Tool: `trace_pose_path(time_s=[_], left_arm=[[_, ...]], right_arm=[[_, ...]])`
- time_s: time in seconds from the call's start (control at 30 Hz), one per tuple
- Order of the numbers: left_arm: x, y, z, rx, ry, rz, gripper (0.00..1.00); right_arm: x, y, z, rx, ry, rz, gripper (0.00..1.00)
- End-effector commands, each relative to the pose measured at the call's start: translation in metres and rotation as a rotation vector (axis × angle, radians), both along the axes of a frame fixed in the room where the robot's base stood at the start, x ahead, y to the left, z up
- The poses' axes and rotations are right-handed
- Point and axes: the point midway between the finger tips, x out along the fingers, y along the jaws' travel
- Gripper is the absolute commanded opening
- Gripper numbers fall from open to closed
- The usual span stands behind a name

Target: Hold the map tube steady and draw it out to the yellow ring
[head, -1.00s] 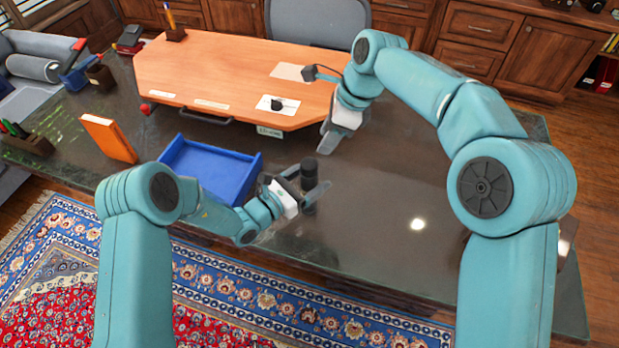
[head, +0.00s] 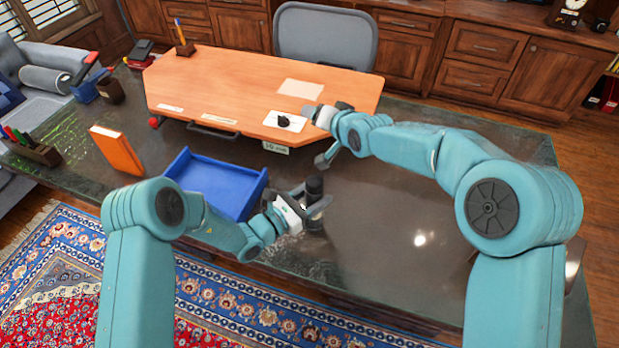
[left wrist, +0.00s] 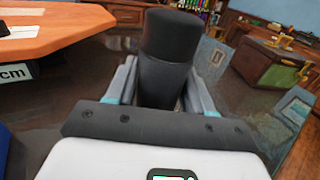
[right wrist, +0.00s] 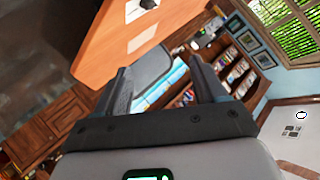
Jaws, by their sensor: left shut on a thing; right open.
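The map tube (head: 315,187) is a dark upright cylinder with a wider black cap, standing at the front part of the dark desk. My left gripper (head: 318,208) is shut around its body below the cap. In the left wrist view the tube (left wrist: 168,75) rises between the two fingers, with the cap above them. My right gripper (head: 318,135) is open and empty beside the right front corner of the orange board. Its fingers (right wrist: 160,90) also show apart with nothing between them in the right wrist view. I cannot make out a yellow ring on the tube.
The orange board (head: 230,90) lies behind the tube, with a white card and small black knob (head: 284,122) near its right corner. A blue tray (head: 215,180) is left of the tube. An orange box (head: 117,150) stands further left. The desk's right part (head: 420,215) is clear.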

Motion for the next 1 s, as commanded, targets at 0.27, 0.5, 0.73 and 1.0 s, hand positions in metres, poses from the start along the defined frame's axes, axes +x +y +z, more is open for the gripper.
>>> trace_pose_path(time_s=[0.27,0.5,0.73,1.0], left_arm=[[0.0,0.0,0.0,0.0,0.0,0.0,0.17],[0.0,0.0,0.0,0.0,0.0,0.0,0.17],[0.0,0.0,0.0,-0.001,-0.001,0.0,0.17],[0.0,0.0,0.0,-0.001,-0.001,0.0,0.17]], right_arm=[[-0.047,0.011,-0.029,-0.311,-0.56,0.321,0.71],[-0.141,0.0,-0.054,-0.358,-0.898,0.432,0.71],[-0.194,-0.038,-0.101,-0.276,-0.77,0.408,0.71],[-0.171,-0.034,-0.106,-0.286,-0.758,0.385,0.71]])
